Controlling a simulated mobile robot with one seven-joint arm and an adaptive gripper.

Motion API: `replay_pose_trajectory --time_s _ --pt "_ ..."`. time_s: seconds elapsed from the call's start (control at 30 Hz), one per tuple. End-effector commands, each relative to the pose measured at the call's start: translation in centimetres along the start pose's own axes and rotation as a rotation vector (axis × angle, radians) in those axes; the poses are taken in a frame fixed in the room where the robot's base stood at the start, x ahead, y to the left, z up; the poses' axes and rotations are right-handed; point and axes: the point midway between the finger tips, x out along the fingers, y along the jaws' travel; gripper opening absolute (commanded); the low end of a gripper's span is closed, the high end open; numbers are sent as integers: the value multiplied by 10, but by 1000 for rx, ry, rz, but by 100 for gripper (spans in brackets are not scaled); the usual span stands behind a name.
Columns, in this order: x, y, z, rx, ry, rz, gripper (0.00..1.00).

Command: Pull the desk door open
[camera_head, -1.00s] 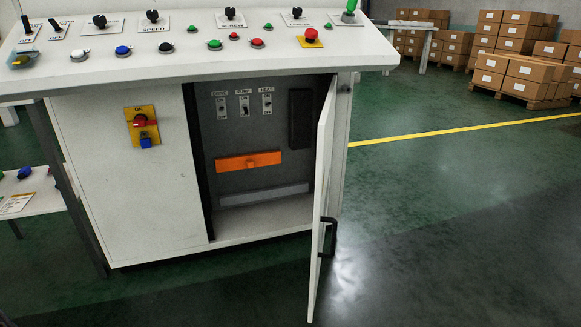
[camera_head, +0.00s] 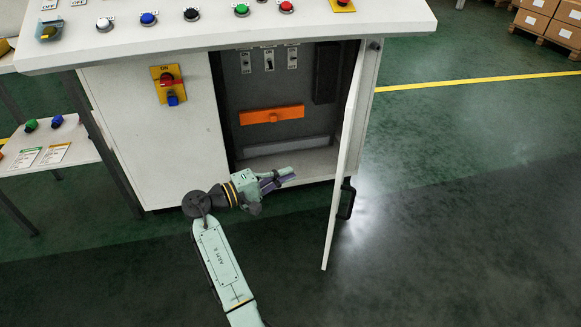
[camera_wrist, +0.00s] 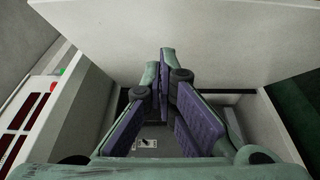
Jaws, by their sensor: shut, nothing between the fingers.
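The white desk door (camera_head: 345,160) stands open, hinged at the right side of the cabinet and swung out toward the front. Its black handle (camera_head: 347,199) is on the outer face, to the right. My gripper (camera_head: 287,175) is in front of the lower cabinet opening, left of the door and on its inner side. Its fingers are shut and empty, pointing toward the door. In the wrist view, the gripper's purple-padded fingers (camera_wrist: 166,64) point at a white panel (camera_wrist: 235,40), which looks like the door; whether they touch it is unclear. The handle is hidden there.
The cabinet holds an orange bar (camera_head: 271,115) and several labelled switches. A yellow plate with a red knob (camera_head: 169,83) is on the front panel. A side table (camera_head: 78,157) stands at the left. The floor right of the door is clear.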

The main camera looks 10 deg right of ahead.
Motion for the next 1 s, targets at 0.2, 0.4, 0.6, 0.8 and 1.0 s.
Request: replay_pose_trajectory --time_s 0.2,0.4,0.6,0.8,1.0 --pt "49 2 1 1 -4 -1 0" --pt "86 2 6 2 -1 -2 0" --pt "102 1 23 2 2 -2 0" --pt "106 0 28 4 3 -2 0" --pt "106 0 27 4 4 -2 0"
